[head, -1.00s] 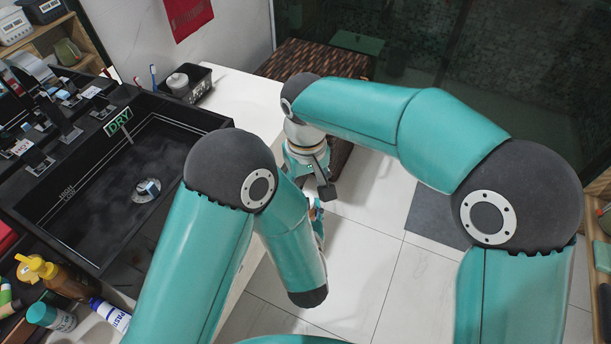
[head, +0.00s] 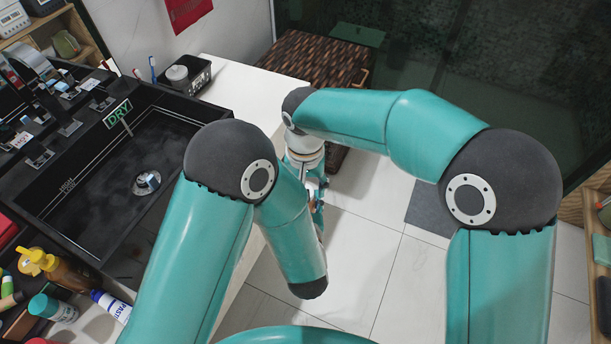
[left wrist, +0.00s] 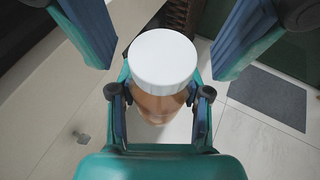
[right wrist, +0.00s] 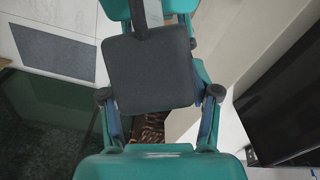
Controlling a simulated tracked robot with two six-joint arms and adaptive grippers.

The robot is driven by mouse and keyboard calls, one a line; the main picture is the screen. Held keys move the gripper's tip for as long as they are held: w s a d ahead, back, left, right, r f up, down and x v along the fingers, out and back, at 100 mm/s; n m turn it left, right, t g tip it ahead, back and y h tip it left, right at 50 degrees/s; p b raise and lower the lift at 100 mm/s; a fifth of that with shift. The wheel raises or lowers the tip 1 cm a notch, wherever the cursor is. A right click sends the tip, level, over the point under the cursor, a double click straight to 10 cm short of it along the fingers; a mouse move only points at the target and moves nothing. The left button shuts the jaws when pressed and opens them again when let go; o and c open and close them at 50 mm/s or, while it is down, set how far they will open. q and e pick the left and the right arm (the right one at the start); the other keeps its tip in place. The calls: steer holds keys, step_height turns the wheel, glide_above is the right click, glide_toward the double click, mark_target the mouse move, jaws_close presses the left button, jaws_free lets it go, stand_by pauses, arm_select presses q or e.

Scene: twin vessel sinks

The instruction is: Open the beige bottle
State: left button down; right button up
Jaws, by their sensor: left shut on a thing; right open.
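The beige bottle (left wrist: 160,108) shows in the left wrist view, seen from its cap end, with a wide white cap (left wrist: 163,62) on it. My left gripper (left wrist: 160,98) is shut on the bottle body, a finger on each side below the cap. My right gripper (left wrist: 162,66) is open, its two blue-padded fingers either side of the cap and apart from it. In the head view both grippers meet near the middle, and my arms mostly hide the bottle.
A black sink (head: 95,205) with a DRY label lies at left. A yellow-topped brown bottle (head: 65,272) and a paste tube (head: 110,305) stand at lower left. A black tray (head: 183,78) sits on the white counter (head: 240,92). A wicker basket (head: 312,62) stands behind. Tiled floor is clear at right.

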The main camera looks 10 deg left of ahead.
steer(key=shift+f, duration=0.35)
jaws_close()
steer(key=n, duration=0.6)
steer(key=shift+a+r, duration=0.1)
steer(key=shift+r, duration=0.15)
stand_by(0.5)
steer(key=shift+r, duration=0.9)
